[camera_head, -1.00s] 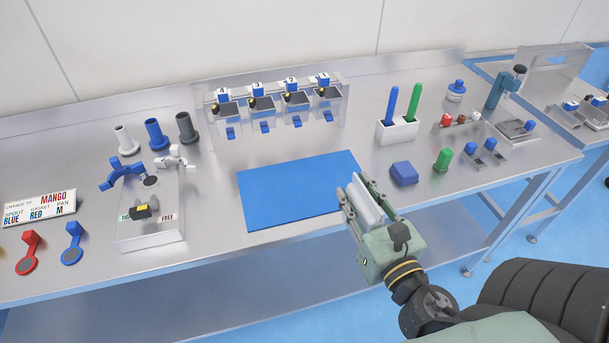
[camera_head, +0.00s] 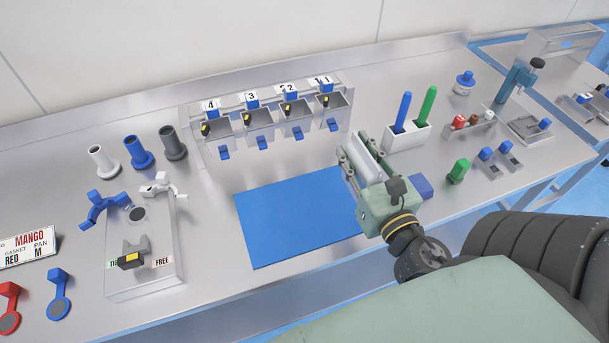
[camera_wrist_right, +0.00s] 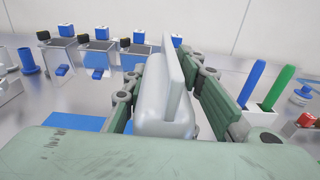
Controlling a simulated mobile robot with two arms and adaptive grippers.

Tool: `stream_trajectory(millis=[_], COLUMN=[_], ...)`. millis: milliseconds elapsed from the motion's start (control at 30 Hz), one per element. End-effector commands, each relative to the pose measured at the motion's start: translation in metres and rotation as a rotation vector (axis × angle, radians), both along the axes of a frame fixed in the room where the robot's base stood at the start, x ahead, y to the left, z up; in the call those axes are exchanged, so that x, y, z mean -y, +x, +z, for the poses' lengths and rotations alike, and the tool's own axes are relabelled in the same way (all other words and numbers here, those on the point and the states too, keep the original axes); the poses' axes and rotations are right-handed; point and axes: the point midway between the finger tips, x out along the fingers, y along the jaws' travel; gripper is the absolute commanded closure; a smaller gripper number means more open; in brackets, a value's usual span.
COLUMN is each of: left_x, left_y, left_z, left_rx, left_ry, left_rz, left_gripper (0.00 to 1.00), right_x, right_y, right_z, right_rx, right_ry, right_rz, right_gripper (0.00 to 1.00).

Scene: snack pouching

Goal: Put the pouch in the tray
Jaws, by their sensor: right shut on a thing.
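My right gripper (camera_head: 358,160) is shut on a pale grey-white pouch (camera_head: 366,167), held at the right side of the blue mat (camera_head: 296,215). In the right wrist view the pouch (camera_wrist_right: 165,105) sits between the green fingers, with a thin flat edge standing upward. Its height above the bench is hard to judge. Small metal trays (camera_head: 576,108) holding blue pieces stand on the second bench at the far right; I cannot tell which one the task means. My left gripper is not in view.
A rack with several numbered bins (camera_head: 250,120) stands behind the mat. A white holder (camera_head: 407,137) with blue and green sticks is just right of the gripper. A blue block (camera_head: 422,187) is partly hidden by the gripper. The mat is clear.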

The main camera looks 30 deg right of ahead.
Motion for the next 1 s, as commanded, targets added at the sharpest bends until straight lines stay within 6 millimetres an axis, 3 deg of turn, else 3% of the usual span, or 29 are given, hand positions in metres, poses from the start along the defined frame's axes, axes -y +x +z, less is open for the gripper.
stream_trajectory(millis=[267, 433, 600, 700, 833, 1000], left_x=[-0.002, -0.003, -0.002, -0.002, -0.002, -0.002], left_y=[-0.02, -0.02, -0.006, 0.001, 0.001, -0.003], left_z=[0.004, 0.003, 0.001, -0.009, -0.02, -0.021], left_rx=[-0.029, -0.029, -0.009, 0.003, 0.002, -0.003], left_ry=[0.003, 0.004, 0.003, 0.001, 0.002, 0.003], left_rz=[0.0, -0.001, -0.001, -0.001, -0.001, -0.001], left_gripper=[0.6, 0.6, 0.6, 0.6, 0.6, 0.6], right_x=[-0.039, -0.056, -0.062, -0.062, -0.062, -0.062], right_y=[0.052, 0.074, 0.081, 0.081, 0.081, 0.081], right_z=[-0.036, -0.055, -0.063, -0.08, -0.098, -0.1], right_rx=[0.004, 0.002, 0.001, 0.0, 0.0, 0.002], right_ry=[0.003, 0.0, -0.001, -0.002, -0.002, -0.001], right_rz=[0.001, 0.0, 0.001, 0.001, 0.001, 0.003], right_gripper=[1.0, 1.0, 1.0, 1.0, 1.0, 1.0])
